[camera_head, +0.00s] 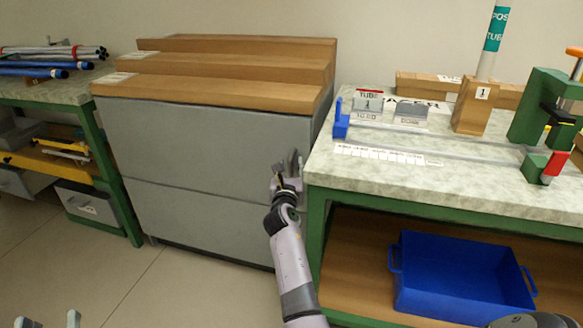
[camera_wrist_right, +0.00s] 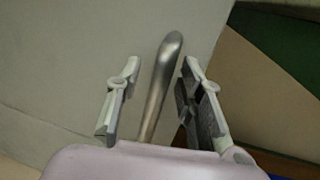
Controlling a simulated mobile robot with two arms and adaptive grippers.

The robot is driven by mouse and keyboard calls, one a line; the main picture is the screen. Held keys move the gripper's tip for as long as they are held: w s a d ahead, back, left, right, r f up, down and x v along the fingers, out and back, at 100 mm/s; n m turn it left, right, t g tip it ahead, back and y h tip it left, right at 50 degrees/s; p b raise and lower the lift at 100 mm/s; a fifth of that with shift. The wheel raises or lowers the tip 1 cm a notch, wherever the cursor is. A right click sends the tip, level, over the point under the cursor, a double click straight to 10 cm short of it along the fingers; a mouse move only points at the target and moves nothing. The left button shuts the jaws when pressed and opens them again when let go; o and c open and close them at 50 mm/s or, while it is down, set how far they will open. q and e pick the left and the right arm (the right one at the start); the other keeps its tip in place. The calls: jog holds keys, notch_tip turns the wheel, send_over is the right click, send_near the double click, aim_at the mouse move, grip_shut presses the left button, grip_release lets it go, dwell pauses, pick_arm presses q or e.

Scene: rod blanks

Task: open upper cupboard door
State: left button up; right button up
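The grey cupboard has an upper door (camera_head: 210,145) and a lower door (camera_head: 200,220) under stepped wooden tops. The upper door looks shut. My right gripper (camera_head: 287,163) is at the right edge of the upper door. In the right wrist view, a metal bar handle (camera_wrist_right: 160,85) stands on the grey door (camera_wrist_right: 70,60) between the two fingers of my right gripper (camera_wrist_right: 160,65). The fingers are open, with a gap on each side of the handle. My left gripper (camera_head: 49,320) shows only its two spread fingertips at the bottom left, far from the cupboard.
A green-framed workbench (camera_head: 315,240) stands close to the right of the cupboard, with a blue crate (camera_head: 465,285) on its lower shelf. Another green-framed bench (camera_head: 100,165) stands at left. The floor (camera_head: 190,290) before the cupboard is clear.

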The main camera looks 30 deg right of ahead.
jog(key=shift+c, duration=0.4)
grip_shut()
dwell(0.4)
